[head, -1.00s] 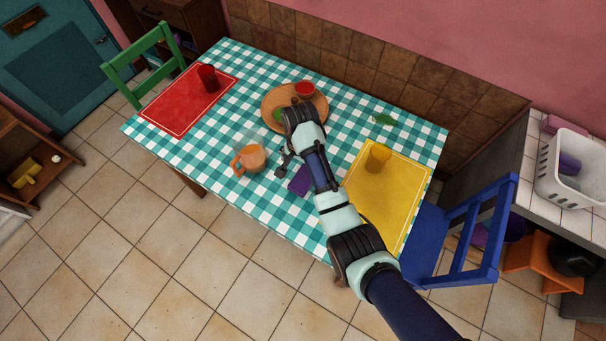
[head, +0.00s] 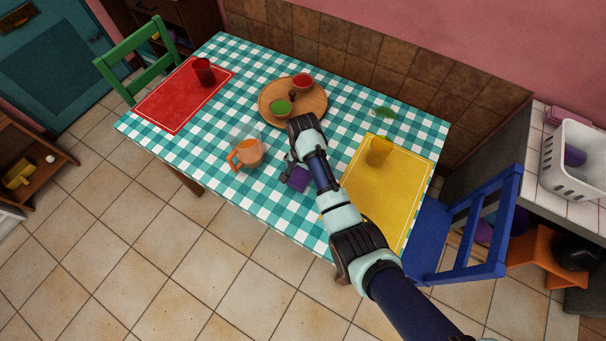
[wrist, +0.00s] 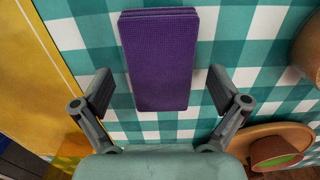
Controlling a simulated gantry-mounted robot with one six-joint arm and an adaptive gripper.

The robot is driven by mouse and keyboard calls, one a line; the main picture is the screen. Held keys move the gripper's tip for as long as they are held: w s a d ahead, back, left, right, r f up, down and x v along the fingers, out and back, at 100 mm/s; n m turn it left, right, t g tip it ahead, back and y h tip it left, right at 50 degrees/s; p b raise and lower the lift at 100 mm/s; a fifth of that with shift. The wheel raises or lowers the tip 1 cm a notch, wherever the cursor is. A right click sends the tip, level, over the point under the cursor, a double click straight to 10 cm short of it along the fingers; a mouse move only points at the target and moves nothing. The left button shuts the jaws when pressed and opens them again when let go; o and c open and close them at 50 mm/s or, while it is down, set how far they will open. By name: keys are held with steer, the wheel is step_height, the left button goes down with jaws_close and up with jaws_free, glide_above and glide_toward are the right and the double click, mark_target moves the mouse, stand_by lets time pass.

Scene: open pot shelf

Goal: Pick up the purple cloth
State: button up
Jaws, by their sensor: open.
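The purple cloth (head: 297,179) lies folded in a flat rectangle on the checkered table, between the orange pitcher and the yellow mat. In the wrist view the purple cloth (wrist: 160,60) lies ahead of and between my fingers, its near end reaching between the fingertips. My gripper (wrist: 160,92) is open and empty, one finger on each side of the cloth with a gap to each. In the head view my gripper (head: 292,166) is beside the cloth and partly hidden by my arm. I cannot tell its exact height above the table.
An orange pitcher (head: 246,154) stands left of the cloth. A yellow mat (head: 400,190) with a yellow cup (head: 379,151) lies to the right. The table's front edge is near the cloth.

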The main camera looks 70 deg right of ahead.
steer(key=shift+r, duration=0.1)
steer(key=shift+c, duration=0.3)
steer(key=c, duration=1.2)
step_height(320, 180, up, 20)
steer(key=p, duration=0.9)
steer(key=shift+p, duration=0.35)
